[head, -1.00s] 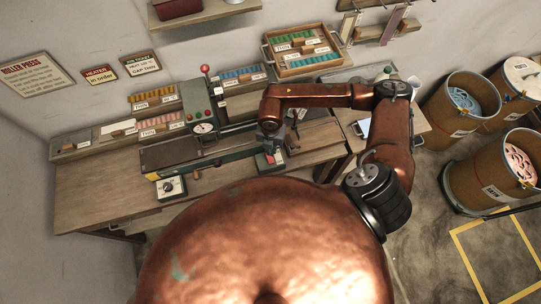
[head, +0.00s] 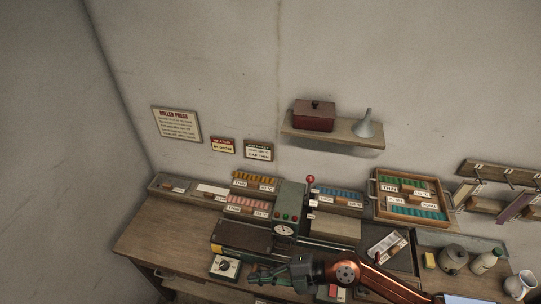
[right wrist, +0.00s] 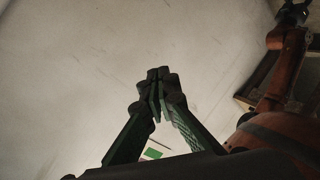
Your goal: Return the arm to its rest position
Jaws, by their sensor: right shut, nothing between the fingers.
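My right arm comes in from the lower right in the head view. Its gripper (head: 262,277) points left, in front of the roller press (head: 288,215) on the bench. In the right wrist view the green fingers of the right gripper (right wrist: 157,92) meet at their dark tips, shut and empty, with pale wall beyond. A copper arm of mine stands at the right of that view, with a dark end at the top right corner that looks like my left gripper (right wrist: 292,12). Its jaws are too small to read. The left arm does not show in the head view.
The bench (head: 150,240) carries a control box with a knob (head: 224,266), trays of coloured pieces, and a wooden crate (head: 376,195). A wall shelf (head: 330,135) holds a red box and a funnel. The wall above is clear.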

